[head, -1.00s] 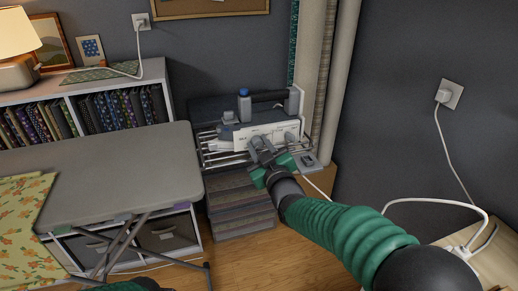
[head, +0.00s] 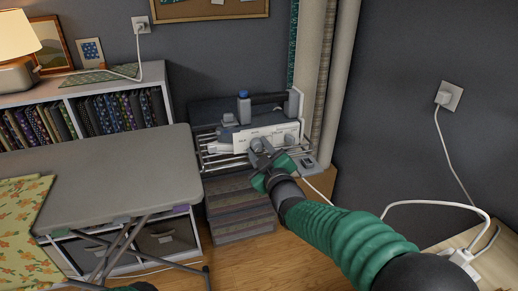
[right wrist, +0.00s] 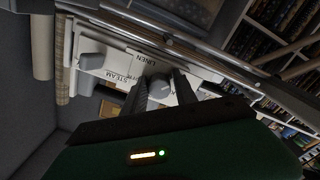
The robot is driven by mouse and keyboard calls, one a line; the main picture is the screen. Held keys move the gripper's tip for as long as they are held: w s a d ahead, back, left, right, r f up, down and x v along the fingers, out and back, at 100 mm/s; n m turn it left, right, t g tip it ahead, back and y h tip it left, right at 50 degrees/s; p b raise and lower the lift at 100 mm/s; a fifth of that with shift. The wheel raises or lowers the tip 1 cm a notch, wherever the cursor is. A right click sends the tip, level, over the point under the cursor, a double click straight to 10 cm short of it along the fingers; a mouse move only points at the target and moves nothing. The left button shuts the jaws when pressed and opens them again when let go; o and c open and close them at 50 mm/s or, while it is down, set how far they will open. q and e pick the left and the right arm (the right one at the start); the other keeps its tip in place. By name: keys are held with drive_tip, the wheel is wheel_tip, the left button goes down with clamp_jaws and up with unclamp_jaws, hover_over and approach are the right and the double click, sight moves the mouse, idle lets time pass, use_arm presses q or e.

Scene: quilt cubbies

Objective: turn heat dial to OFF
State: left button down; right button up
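A white control panel (head: 282,131) with printed labels faces me on the grey appliance by the wall. In the right wrist view, "LINEN" and "STEAM" can be read on the panel (right wrist: 110,73). A grey round dial (right wrist: 160,89) sits near "LINEN", and a second grey knob (right wrist: 91,61) sits further left. My right gripper (head: 261,146) is at the panel's front. In the right wrist view its two dark fingers (right wrist: 159,94) flank the dial. Whether they press on it is unclear, and the dial's pointer cannot be read.
A wire rack (head: 226,160) surrounds the appliance's front, above stacked folded fabric (head: 240,205). An ironing board (head: 120,180) stands to the left. Tall fabric rolls (head: 345,80) stand close on the right. A white cord (head: 420,202) runs behind my right arm.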

drive_tip(key=o, duration=0.4)
drive_tip(key=shift+w+f, duration=0.15)
drive_tip(key=shift+c, duration=0.2)
drive_tip(key=shift+r, duration=0.2)
drive_tip(key=shift+s, duration=0.4)
drive_tip(key=p+v, duration=0.2)
drive_tip(key=v, duration=1.4)
drive_tip(key=shift+d, duration=0.1)
